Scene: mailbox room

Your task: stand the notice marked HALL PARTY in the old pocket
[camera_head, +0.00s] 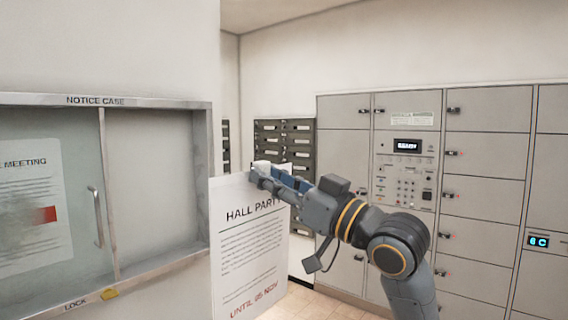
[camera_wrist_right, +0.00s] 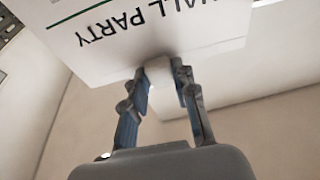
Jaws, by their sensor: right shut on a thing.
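The HALL PARTY notice (camera_head: 248,250) is a white sheet with black print and a red line reading UNTIL 05 NOV. It hangs upright in front of the wall, just right of the notice case. My right gripper (camera_head: 262,172) is shut on its top edge. In the right wrist view the notice (camera_wrist_right: 150,40) shows upside down, with its edge between the fingertips of my right gripper (camera_wrist_right: 168,72). No old pocket can be made out in these views. My left gripper is not in view.
The metal-framed notice case (camera_head: 160,101) is on the left wall, with a handled glass pane over a MEETING notice (camera_head: 30,205); its right part looks bare. Grey lockers (camera_head: 488,108) with a control panel line the right wall. Dark mailboxes (camera_head: 270,132) stand at the back.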

